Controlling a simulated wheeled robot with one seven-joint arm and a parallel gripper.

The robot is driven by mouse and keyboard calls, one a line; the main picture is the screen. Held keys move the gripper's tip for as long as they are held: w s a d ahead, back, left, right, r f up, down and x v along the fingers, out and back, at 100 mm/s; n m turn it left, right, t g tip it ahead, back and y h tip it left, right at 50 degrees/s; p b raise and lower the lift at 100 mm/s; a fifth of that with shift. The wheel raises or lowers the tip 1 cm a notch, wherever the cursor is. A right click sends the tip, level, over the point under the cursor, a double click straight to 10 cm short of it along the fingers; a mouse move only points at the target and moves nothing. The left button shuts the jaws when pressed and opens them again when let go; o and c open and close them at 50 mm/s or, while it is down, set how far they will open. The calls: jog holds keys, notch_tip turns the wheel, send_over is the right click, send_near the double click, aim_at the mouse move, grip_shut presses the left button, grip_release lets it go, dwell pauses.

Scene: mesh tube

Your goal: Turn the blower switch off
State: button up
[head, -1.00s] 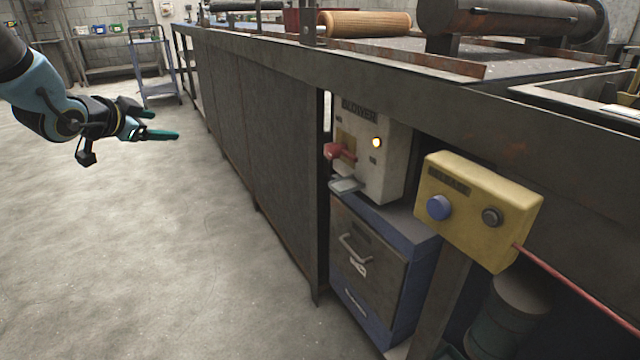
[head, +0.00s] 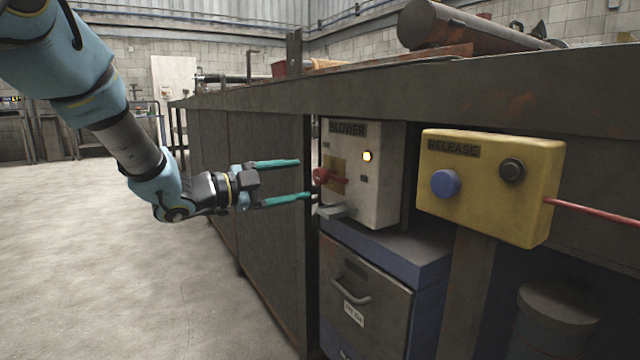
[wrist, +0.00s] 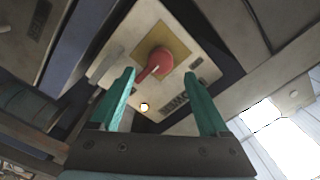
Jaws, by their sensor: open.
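In the wrist view the red switch (wrist: 155,66) shows between and beyond the fingertips, with the lit lamp (wrist: 144,107) nearer. My gripper (head: 302,178) is open and empty, its two teal fingers pointing at the switch. In the wrist view my gripper (wrist: 160,90) appears apart from the switch; the exact gap is hard to tell.
A yellow RELEASE box (head: 490,190) with a blue button stands right of the blower box. A drawer cabinet (head: 365,290) is below. The workbench (head: 450,90) overhangs the box, and its side panel lies behind my gripper. Open floor (head: 100,250) is at left.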

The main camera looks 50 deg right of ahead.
aim_at(315, 177)
jog(key=b+x, duration=0.1)
jog(key=x, duration=0.6)
jog(key=shift+c, duration=0.4)
grip_shut()
